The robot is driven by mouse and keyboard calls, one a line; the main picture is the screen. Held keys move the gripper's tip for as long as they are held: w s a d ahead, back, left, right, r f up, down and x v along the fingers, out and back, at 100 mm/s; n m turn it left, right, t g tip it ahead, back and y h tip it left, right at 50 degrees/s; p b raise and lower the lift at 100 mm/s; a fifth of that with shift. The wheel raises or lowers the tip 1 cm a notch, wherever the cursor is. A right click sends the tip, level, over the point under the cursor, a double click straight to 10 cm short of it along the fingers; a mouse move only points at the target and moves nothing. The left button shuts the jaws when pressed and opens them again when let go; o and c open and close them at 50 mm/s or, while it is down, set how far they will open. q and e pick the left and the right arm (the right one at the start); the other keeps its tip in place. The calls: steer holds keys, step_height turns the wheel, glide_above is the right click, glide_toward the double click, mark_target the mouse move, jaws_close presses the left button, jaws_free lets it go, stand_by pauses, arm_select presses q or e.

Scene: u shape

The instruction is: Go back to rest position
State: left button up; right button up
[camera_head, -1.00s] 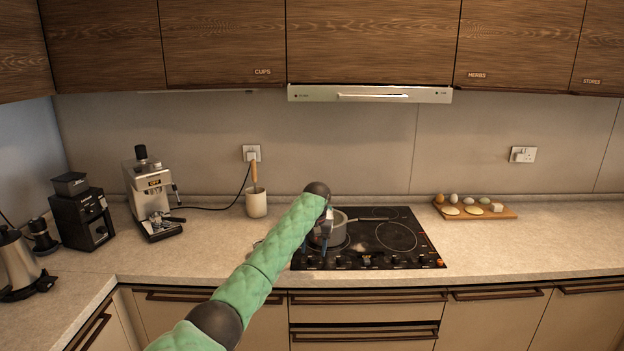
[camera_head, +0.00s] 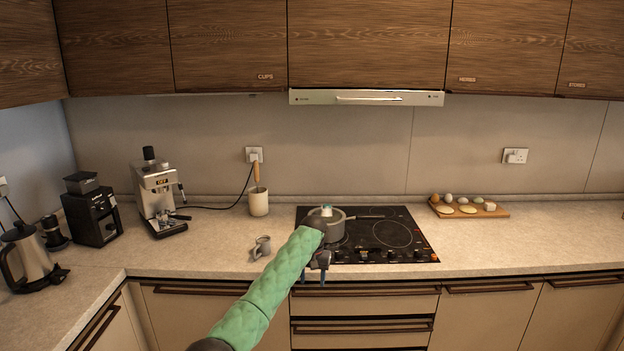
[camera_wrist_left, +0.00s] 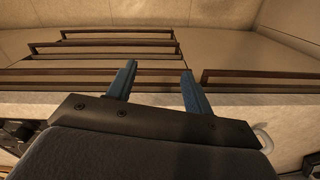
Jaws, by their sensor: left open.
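My left arm comes in from the bottom of the head view, and its gripper (camera_head: 312,276) hangs just off the counter's front edge, in front of the hob. In the left wrist view the two blue fingers (camera_wrist_left: 160,82) are apart with nothing between them, above drawer fronts with dark bar handles. A grey pot (camera_head: 335,229) with a long handle stands on the black hob (camera_head: 400,238), partly hidden by my wrist. My right gripper is not in view.
A small grey jug (camera_head: 262,247) stands on the counter left of the hob. A utensil holder (camera_head: 258,203), coffee machine (camera_head: 158,200), grinder (camera_head: 93,218) and kettle (camera_head: 28,262) stand further left. A food board (camera_head: 468,208) lies right of the hob. The right-hand counter is clear.

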arm_select(q)
steer(key=s+a+f+h, duration=0.1)
steer(key=s+a+f, duration=0.1)
steer(key=s+f, duration=0.95)
steer(key=s+a+f, duration=0.2)
steer(key=s+f, duration=0.4)
steer(key=f, duration=1)
steer(key=s+a+f+h, duration=0.1)
steer(key=s+a+f, duration=0.2)
steer(key=s+f, duration=0.85)
steer(key=s+a+f, duration=0.4)
steer(key=s+f, duration=0.3)
steer(key=s, duration=0.7)
steer(key=s+a+f+t+y, duration=0.1)
steer(key=s+a+f, duration=0.3)
steer(key=s, duration=0.9)
steer(key=s+a+f+b, duration=0.1)
steer(key=s+a+f, duration=0.3)
steer(key=s+f, duration=0.6)
steer(key=s, duration=0.4)
steer(key=shift+s+a+t, duration=0.3)
steer(key=shift+a, duration=0.1)
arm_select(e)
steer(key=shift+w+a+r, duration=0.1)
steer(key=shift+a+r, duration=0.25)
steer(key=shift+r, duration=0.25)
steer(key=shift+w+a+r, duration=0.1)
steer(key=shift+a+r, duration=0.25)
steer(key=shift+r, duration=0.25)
